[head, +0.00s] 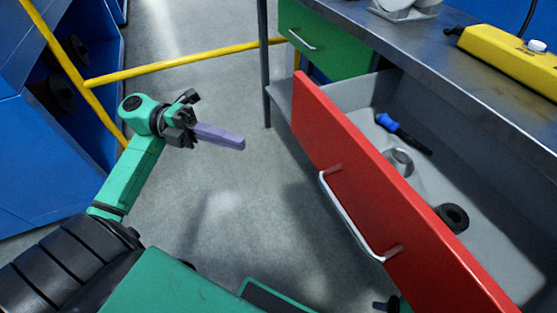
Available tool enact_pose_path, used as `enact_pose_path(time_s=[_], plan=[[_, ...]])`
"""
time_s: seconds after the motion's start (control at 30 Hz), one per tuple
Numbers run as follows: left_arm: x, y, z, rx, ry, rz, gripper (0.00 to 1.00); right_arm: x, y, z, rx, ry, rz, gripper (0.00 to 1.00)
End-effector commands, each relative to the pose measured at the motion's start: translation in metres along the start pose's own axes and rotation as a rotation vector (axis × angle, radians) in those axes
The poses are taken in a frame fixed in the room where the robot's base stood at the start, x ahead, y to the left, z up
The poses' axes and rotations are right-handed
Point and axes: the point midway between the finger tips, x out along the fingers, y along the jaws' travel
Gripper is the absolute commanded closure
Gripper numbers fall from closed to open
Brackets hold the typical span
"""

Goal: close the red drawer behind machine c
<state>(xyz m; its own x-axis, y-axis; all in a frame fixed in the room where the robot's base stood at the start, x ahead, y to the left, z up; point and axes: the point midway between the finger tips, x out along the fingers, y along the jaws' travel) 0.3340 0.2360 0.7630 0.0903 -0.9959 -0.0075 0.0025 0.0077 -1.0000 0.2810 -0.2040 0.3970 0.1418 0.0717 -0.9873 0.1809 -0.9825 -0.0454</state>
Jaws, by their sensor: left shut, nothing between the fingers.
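The red drawer (345,178) stands pulled well out from under a metal workbench. Its red front faces me at an angle, with a silver bar handle (348,222) on it. Its grey inside is open to view and holds a blue-handled screwdriver (388,123), a metal cylinder (398,161) and a black ring (453,217). My left gripper (241,143) is shut and empty. It is in the air over the floor, left of the drawer front and clear of it. My right gripper's fingers are not seen.
A closed green drawer (322,45) is in the bench behind the red one. The bench top (440,60) carries a yellow box (508,58). A yellow rail (180,68) crosses the back, and blue cabinets (50,150) stand at left. The floor (225,210) between is clear.

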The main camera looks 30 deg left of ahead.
Motion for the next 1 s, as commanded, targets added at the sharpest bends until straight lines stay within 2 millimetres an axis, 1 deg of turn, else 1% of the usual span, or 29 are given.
enact_pose_path(time_s=[0.07,0.17,0.5,0.6,0.77,1.0], plan=[[0.007,-0.003,-0.001,0.001,0.003,0.0,1.0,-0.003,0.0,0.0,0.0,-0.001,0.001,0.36],[0.024,-0.005,0.0,0.001,0.002,-0.005,1.0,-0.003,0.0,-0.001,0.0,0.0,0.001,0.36],[0.098,-0.005,0.0,0.0,0.0,-0.009,1.0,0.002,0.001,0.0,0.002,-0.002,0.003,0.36],[0.111,-0.006,0.014,0.002,-0.002,-0.009,1.0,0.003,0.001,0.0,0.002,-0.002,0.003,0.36],[0.124,-0.005,0.027,-0.002,-0.003,-0.009,1.0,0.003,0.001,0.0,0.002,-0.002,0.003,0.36],[0.126,-0.004,0.029,-0.003,-0.003,-0.007,1.0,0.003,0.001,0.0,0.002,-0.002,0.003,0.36]])
